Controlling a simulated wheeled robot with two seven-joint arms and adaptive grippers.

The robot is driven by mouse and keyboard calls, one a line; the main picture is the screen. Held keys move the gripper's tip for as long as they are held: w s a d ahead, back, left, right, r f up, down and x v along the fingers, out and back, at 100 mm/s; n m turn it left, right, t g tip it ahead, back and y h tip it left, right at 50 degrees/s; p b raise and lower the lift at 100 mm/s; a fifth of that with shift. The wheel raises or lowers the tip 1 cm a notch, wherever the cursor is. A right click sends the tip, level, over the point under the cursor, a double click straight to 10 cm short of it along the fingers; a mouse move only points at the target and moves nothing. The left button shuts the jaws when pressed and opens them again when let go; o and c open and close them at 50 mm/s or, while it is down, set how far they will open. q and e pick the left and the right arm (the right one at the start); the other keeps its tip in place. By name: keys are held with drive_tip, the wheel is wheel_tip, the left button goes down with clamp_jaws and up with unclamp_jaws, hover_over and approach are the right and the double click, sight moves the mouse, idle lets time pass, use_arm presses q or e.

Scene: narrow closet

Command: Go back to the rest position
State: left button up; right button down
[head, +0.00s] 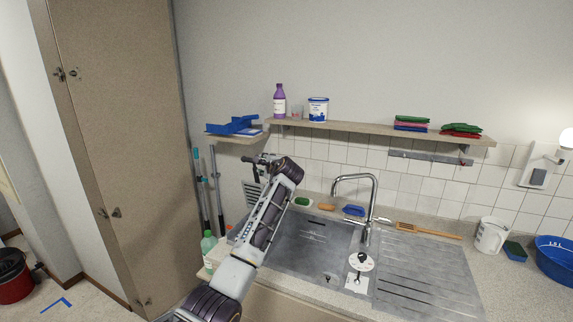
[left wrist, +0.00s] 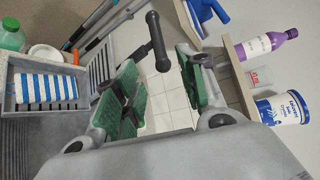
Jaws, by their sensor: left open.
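My left arm reaches up from the bottom of the head view, in front of the sink's left side. My left gripper (head: 264,163) is at its upper end, below the shelf and in front of the tiled wall. In the left wrist view the gripper's green-padded fingers (left wrist: 166,92) stand apart, with pale tiles showing between them. Nothing is held between the pads. A dark rounded bar (left wrist: 155,42) shows just beyond the fingers; I cannot tell what it belongs to. My right gripper is in neither view.
A wall shelf (head: 375,132) holds a purple bottle (head: 279,102), a white-and-blue tub (head: 318,110) and folded cloths. The metal sink (head: 310,240) has a tall faucet (head: 372,190). A tall cabinet (head: 120,130) stands left. Poles (head: 198,185) lean beside it.

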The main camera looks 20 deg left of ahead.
use_arm(q)
drive_tip(key=s+d+f+n+g+h, duration=0.2)
drive_tip(key=s+d+f+n+h, duration=0.1)
drive_tip(key=s+f, duration=0.95)
drive_tip(key=s+d+f+n+g+h, duration=0.1)
drive_tip(key=s+d+f+n+h, duration=0.2)
drive_tip(key=s+f, duration=0.95)
drive_tip(key=s+d+f+n+g+h, duration=0.1)
drive_tip(key=s+d+f+g+h, duration=0.15)
drive_tip(key=s, duration=0.65)
drive_tip(key=s+d+f+n+g+h, duration=0.15)
drive_tip(key=s+d+f, duration=0.25)
drive_tip(key=s, duration=0.5)
drive_tip(key=s+d+f+n+g+h, duration=0.1)
drive_tip(key=s+d+f+n, duration=0.2)
drive_tip(key=s, duration=0.6)
wheel_tip(320, 180, down, 35)
drive_tip(key=s+m+g+b, duration=0.1)
drive_tip(key=s, duration=0.1)
drive_tip(key=s+a+f, duration=0.2)
drive_tip(key=s+f, duration=0.8)
drive_tip(key=s, duration=0.1)
drive_tip(key=s+a+f+g, duration=0.1)
drive_tip(key=s+a+f, duration=0.1)
drive_tip(key=s+f, duration=0.8)
drive_tip(key=shift+s+f+y+b, duration=0.15)
drive_tip(key=shift+s+y+b, duration=0.2)
drive_tip(key=shift+s, duration=0.45)
